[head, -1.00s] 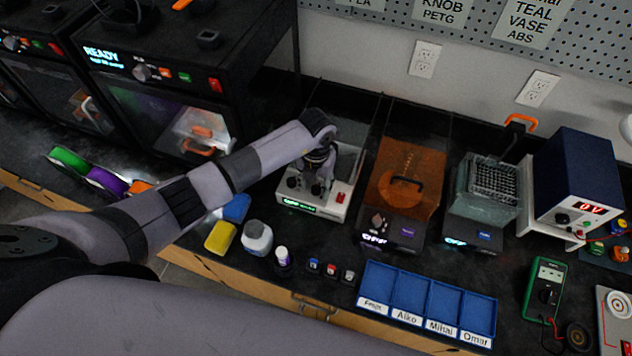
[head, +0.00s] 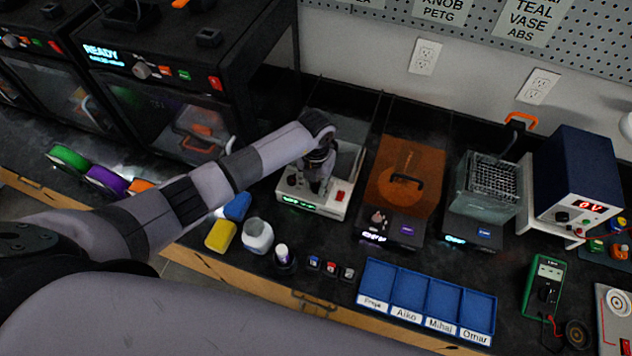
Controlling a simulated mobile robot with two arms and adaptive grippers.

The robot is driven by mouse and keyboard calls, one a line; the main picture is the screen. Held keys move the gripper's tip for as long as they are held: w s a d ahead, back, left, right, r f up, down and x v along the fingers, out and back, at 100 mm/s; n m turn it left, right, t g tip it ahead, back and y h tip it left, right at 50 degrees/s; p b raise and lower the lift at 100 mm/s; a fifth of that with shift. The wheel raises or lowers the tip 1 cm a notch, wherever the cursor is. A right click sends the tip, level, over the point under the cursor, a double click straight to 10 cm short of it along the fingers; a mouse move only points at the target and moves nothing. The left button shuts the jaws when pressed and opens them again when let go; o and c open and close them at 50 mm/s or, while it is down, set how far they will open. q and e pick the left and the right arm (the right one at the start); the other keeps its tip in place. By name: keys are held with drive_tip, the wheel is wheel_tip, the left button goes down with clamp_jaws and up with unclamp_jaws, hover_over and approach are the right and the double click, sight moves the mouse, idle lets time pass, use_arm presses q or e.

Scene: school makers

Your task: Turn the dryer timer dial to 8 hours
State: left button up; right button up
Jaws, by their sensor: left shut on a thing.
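A white-fronted box (head: 325,207), which looks like the dryer, stands on the bench under my left arm. Its front has a lit green display (head: 298,203), a dark knob (head: 293,180) on the left and a red switch (head: 340,196) on the right. My left gripper (head: 317,189) points down at the middle of this panel, shut on what appears to be the second dial. The fingers cover that dial, so its pointer and setting cannot be read. The display text is too small to read. My right gripper is not in view.
An orange-lidded unit (head: 405,180) and a clear tank with a basket (head: 488,185) stand to the right. Black printers (head: 175,75) stand at the left.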

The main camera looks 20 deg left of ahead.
use_arm(q)
clamp_jaws()
drive_tip(key=shift+w+f+m+b, duration=0.1)
drive_tip(key=shift+m+b, duration=0.9)
drive_tip(key=shift+b, duration=0.05)
drive_tip(key=m+b, duration=0.9)
drive_tip(key=b, duration=0.1)
drive_tip(key=shift+f, duration=0.2)
drive_tip(key=m+b, duration=0.8)
drive_tip(key=b, duration=0.3)
drive_tip(key=shift+r+m, duration=0.1)
drive_tip(key=shift+m, duration=0.3)
drive_tip(key=shift+r+m+b, duration=0.2)
drive_tip(key=shift+m+b, duration=1.2)
drive_tip(key=shift+b, duration=0.05)
drive_tip(key=o, duration=1)
unclamp_jaws()
drive_tip(key=shift+r, duration=0.1)
